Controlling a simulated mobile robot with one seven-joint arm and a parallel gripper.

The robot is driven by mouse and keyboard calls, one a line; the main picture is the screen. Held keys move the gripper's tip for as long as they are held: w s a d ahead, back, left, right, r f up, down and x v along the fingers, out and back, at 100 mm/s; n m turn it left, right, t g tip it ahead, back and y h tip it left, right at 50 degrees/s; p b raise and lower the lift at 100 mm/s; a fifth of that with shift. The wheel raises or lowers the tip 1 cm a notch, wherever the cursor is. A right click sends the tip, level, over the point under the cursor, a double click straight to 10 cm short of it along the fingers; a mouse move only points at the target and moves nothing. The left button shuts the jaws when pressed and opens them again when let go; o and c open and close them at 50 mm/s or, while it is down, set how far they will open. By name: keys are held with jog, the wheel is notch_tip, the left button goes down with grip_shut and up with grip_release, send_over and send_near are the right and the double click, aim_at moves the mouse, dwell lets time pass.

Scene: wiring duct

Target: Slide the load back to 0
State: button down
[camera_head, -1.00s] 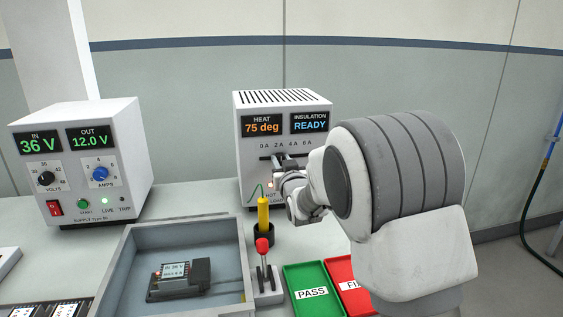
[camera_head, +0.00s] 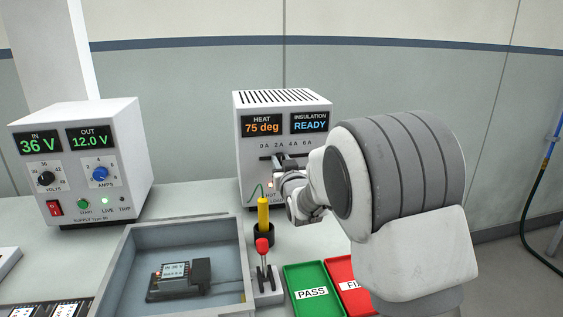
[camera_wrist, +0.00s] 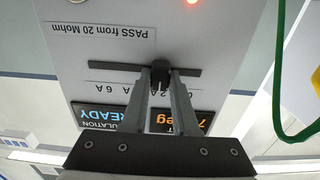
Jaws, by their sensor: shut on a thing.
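The tester (camera_head: 257,182) is a white box with a horizontal load slot marked 0 A, 2 A, 4 A and 6 A. Its dark slider knob (camera_wrist: 162,74) shows in the wrist view, which sees the panel upside down. The knob stands near the 2 A mark, a little to the 0 side of the slot's middle. My gripper (camera_wrist: 161,78) is shut on the knob, one finger on each side. In the head view my gripper (camera_head: 280,163) hides part of the slot. The displays read HEAT 75 deg and INSULATION READY.
A power supply (camera_head: 130,150) stands at the left, reading 36 V and 12.0 V. A grey tray (camera_head: 240,235) holds a dark module (camera_head: 185,282). A yellow probe (camera_head: 263,212), a red-knobbed lever (camera_head: 262,246) and a green PASS bin (camera_head: 305,275) are below my gripper. A green cable (camera_wrist: 278,90) hangs close beside it.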

aim_at(263, 157)
dwell(0.4)
jog(key=shift+s+a+b, duration=0.2)
jog(key=shift+a+b, duration=0.05)
jog(key=shift+a, duration=0.45)
jog(key=shift+s+a+b, duration=0.2)
jog(key=shift+a+b, duration=0.05)
jog(key=shift+a, duration=0.5)
jog(key=shift+s+a+b, duration=0.2)
jog(key=shift+a+b, duration=0.05)
jog(key=shift+a, duration=0.45)
jog(key=c, duration=0.7)
grip_release()
jog(key=shift+a, duration=0.1)
jog(key=shift+s, duration=0.1)
jog(key=shift+s+d, duration=0.2)
jog(key=v, duration=1.6)
jog(key=shift+s+d+r+p, duration=0.1)
jog(key=shift+s+p, duration=0.3)
